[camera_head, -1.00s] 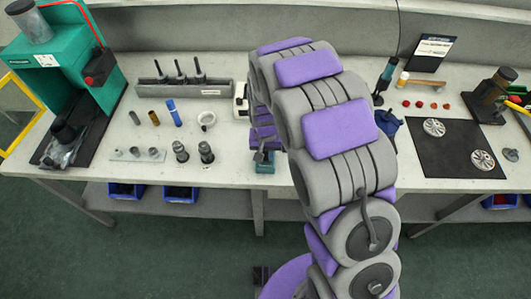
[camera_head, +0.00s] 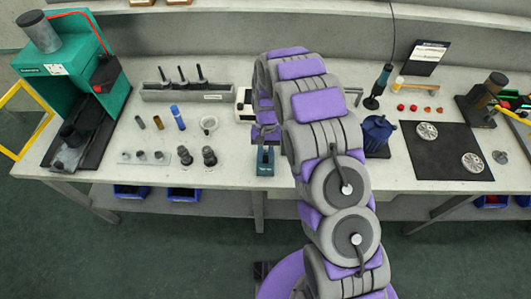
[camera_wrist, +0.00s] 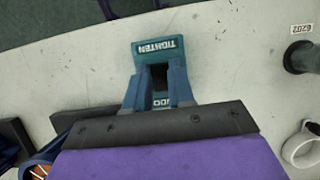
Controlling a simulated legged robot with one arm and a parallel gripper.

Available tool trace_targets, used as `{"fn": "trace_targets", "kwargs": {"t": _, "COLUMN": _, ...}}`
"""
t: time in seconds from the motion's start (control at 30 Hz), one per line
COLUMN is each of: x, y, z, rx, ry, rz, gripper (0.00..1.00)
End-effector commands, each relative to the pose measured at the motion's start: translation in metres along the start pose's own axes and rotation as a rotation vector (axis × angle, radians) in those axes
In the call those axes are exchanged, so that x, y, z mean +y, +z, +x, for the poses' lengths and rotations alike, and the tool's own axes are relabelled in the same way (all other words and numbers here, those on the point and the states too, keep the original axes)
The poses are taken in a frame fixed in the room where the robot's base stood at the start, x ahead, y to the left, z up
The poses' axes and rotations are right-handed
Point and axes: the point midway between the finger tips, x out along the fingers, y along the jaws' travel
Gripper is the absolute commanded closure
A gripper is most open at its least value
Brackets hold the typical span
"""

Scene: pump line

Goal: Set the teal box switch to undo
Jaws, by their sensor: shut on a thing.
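The teal box switch (camera_head: 265,171) stands near the front edge of the bench. In the wrist view its teal top (camera_wrist: 147,58) shows the word TIGHTEN, upside down, at the far end. A second label (camera_wrist: 163,104), partly hidden and ending in DO, lies at the end nearer my wrist. My gripper (camera_wrist: 158,80) has its two blue fingers over the box, closed on the switch lever between them. The lever is dark and mostly hidden by the fingers, so I cannot tell which way it leans. In the head view my gripper (camera_head: 265,148) is just above the box.
A white ring-like part (camera_wrist: 300,148) and a dark cylinder (camera_wrist: 300,57) by a 6202 label lie right in the wrist view. A dark blue pot (camera_head: 377,135) stands right of my arm. A tool rack (camera_head: 187,91) is behind left.

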Motion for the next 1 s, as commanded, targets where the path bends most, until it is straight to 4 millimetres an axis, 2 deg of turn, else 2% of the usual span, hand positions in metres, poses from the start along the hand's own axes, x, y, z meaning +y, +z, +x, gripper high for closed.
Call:
{"fn": "trace_targets", "kwargs": {"t": 0.27, "x": -0.001, "y": -0.001, "z": -0.002, "rx": 0.005, "ry": -0.003, "rz": 0.000, "gripper": 1.00}}
{"fn": "trace_targets", "kwargs": {"t": 0.3, "x": -0.001, "y": -0.001, "z": -0.002, "rx": 0.005, "ry": -0.003, "rz": 0.000, "gripper": 0.74}}
{"fn": "trace_targets", "kwargs": {"t": 0.53, "x": -0.001, "y": -0.001, "z": -0.001, "rx": 0.003, "ry": -0.001, "rz": 0.000, "gripper": 0.52}}
{"fn": "trace_targets", "kwargs": {"t": 0.83, "x": 0.000, "y": -0.001, "z": -0.004, "rx": 0.003, "ry": -0.002, "rz": 0.000, "gripper": 0.51}}
{"fn": "trace_targets", "kwargs": {"t": 1.0, "x": 0.000, "y": -0.001, "z": -0.024, "rx": 0.005, "ry": -0.002, "rz": 0.000, "gripper": 0.51}}
